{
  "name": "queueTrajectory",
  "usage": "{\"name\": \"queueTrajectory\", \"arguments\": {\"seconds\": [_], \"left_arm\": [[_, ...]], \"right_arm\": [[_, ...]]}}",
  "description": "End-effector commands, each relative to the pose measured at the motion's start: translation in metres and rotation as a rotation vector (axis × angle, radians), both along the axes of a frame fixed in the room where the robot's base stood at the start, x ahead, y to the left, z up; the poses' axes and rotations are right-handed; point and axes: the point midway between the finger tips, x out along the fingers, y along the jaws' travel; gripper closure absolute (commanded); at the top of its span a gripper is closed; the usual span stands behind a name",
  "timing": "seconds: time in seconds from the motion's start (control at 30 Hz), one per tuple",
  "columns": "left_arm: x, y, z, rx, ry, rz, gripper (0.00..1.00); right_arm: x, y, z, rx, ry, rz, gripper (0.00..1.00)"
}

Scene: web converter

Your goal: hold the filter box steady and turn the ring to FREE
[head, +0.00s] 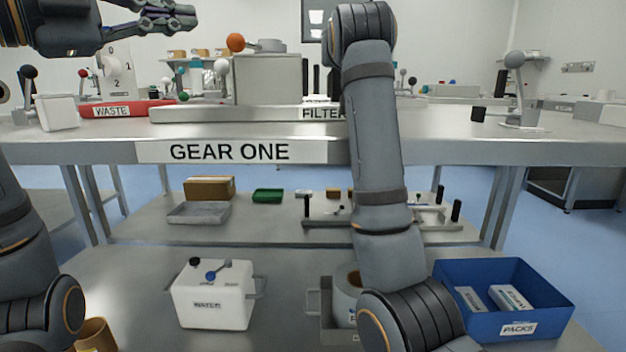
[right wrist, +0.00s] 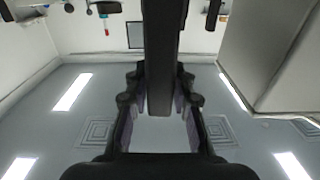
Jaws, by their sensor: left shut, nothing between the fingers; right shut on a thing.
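A grey box (head: 268,80) stands on a long plate (head: 200,115) on the bench; the plate's FILTER label (head: 322,114) is partly behind my right arm. The box also shows at the right in the right wrist view (right wrist: 275,50). My right gripper (right wrist: 160,110) is shut on a dark upright bar (right wrist: 163,60) beside the box; my arm hides this gripper in the head view. My left gripper (head: 190,18) is shut and empty, high at the upper left, apart from the box. I cannot make out the ring or a FREE mark.
An orange ball knob (head: 235,42) shows at the box's top left. A red WASTE tray (head: 128,109) is to the left, and a lever stand (head: 520,100) to the right. Below are a white WATER container (head: 212,295) and a blue PACKS bin (head: 540,278).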

Motion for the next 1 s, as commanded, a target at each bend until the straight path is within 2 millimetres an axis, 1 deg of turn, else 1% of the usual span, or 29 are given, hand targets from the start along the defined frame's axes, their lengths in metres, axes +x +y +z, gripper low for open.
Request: {"name": "queueTrajectory", "arguments": {"seconds": [0.03,0.07,0.2,0.23,0.5,0.57,0.67,0.8,0.9,1.0], "left_arm": [[0.0,0.0,0.0,0.0,0.0,0.0,1.0],[0.0,0.0,0.0,0.0,0.0,0.0,1.0],[0.0,0.0,0.0,0.0,0.0,0.0,1.0],[0.0,0.0,0.0,0.0,0.0,0.0,1.0],[0.0,0.0,0.0,0.0,0.0,0.0,1.0],[0.0,0.0,0.0,0.0,0.0,0.0,1.0],[0.0,0.0,0.0,0.0,0.0,0.0,1.0],[0.0,0.0,0.0,0.0,0.0,0.0,1.0],[0.0,0.0,0.0,0.0,0.0,0.0,1.0],[0.0,0.0,0.0,0.0,0.0,0.0,1.0]], "right_arm": [[0.001,0.0,-0.002,-0.001,0.005,0.0,1.0],[0.001,0.0,-0.002,-0.001,0.004,0.0,0.72],[0.0,0.0,0.0,0.0,0.0,-0.001,0.53],[0.0,0.0,0.0,0.0,0.0,-0.001,0.5],[-0.001,-0.001,0.002,0.0,-0.004,-0.001,0.5],[-0.001,-0.001,0.005,-0.001,-0.006,-0.001,0.5],[-0.002,-0.001,0.02,-0.003,-0.009,-0.002,0.5],[-0.002,-0.001,0.053,-0.003,-0.008,-0.004,0.5],[-0.001,-0.001,0.073,-0.003,-0.006,-0.003,0.5],[-0.001,0.0,0.087,-0.002,-0.004,-0.001,0.5]]}}
